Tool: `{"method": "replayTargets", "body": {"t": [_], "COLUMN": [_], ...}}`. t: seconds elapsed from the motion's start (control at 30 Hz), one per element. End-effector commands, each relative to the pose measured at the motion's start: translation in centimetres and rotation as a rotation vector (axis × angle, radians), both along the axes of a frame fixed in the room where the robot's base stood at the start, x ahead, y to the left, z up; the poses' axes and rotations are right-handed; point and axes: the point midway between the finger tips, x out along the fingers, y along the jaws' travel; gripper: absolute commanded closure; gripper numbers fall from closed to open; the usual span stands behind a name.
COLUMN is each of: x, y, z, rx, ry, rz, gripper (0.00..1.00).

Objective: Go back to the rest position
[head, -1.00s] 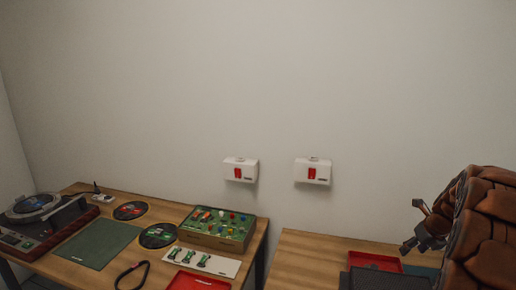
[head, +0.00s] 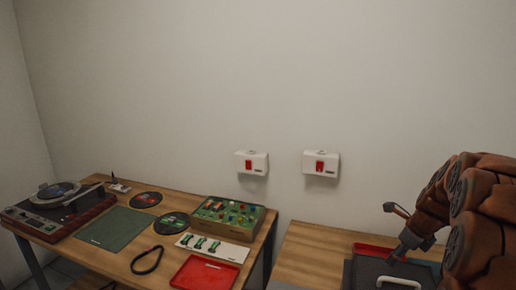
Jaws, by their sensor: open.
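My gripper (head: 398,234) is at the right of the head view, at the end of my brown arm. Its jaws are open and nothing shows between them. It hangs above the right table, over or close to a dark case (head: 365,270) with a pale handle. How far it is above the case I cannot tell. Part of my arm cuts off the right side of that table.
The left table holds a turntable (head: 60,208), a green mat (head: 112,229), black discs (head: 172,225), a black loop (head: 147,260), a green board box (head: 228,216) and a red tray (head: 205,273). Two white boxes (head: 252,163) (head: 321,164) are on the wall. Another red tray (head: 373,248) lies behind the case.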

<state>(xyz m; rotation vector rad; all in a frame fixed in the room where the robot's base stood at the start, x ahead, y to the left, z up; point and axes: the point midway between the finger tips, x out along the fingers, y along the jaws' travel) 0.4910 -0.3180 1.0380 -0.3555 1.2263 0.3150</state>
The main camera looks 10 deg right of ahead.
Motion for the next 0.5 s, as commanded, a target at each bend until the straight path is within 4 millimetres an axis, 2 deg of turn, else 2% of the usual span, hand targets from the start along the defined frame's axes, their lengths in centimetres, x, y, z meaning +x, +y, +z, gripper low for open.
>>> {"method": "replayTargets", "body": {"t": [0.03, 0.13, 0.27, 0.5], "x": [-0.1, -0.9, -2.7, -7.8], "y": [1.9, 5.9, 11.3, 19.8], "z": [0.0, 0.4, 0.5, 0.3], "rx": [-0.013, -0.053, -0.097, -0.171], "ry": [0.008, 0.024, 0.051, 0.086], "rz": [0.077, 0.275, 0.56, 1.09], "gripper": [0.42, 0.42, 0.42, 0.42]}}
